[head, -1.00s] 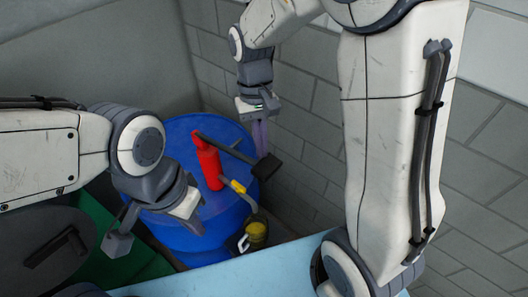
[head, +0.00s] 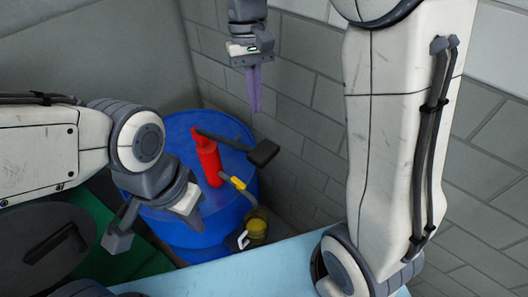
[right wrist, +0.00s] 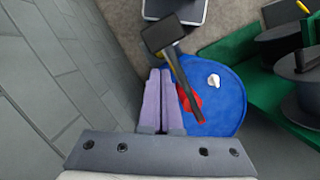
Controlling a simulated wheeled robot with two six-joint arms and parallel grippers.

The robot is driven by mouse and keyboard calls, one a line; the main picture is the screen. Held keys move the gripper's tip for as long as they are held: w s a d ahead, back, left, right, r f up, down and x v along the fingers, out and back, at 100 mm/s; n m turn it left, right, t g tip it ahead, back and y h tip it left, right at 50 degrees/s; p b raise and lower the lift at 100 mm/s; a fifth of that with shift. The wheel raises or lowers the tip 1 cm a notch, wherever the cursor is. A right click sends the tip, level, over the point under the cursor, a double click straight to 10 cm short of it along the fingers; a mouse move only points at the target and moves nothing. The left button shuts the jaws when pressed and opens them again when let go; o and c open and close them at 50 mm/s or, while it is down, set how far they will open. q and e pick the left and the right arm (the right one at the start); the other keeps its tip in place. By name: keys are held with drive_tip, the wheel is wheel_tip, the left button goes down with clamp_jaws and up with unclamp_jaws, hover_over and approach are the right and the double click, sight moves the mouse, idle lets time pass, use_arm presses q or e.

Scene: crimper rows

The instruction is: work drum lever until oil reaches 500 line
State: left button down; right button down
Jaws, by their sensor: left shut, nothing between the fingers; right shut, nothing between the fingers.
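The blue drum (head: 165,160) stands by the wall, with a red pump (head: 209,163) upright on top. Its dark lever (head: 225,140) slopes down to the right and ends in a black grip (head: 263,153). A grey spout with a yellow band (head: 238,183) leads to a small jug of yellow oil (head: 256,229); its lines are too small to read. My right gripper (head: 255,108) is shut and empty above the grip, apart from it; its purple fingers (right wrist: 161,75) lie beside the grip (right wrist: 163,34) in the right wrist view.
A grey block wall (head: 305,120) rises close behind and right of the drum. A green bin (head: 145,262) and a dark round lid (head: 40,240) are at the left. A light blue surface (head: 230,276) fills the bottom front.

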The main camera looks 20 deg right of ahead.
drive_tip(key=shift+v, duration=1.15)
idle(0.4)
drive_tip(key=t+p, duration=0.2)
drive_tip(key=p, duration=0.4)
approach(264, 149)
drive_tip(key=shift+w+r, duration=0.2)
drive_tip(key=shift+r, duration=0.05)
drive_tip(key=shift+f, duration=0.1)
drive_tip(key=f+b, duration=0.6)
drive_tip(key=shift+s+f+b, duration=0.3)
drive_tip(key=shift+s+f, duration=0.05)
drive_tip(key=shift+f, duration=0.05)
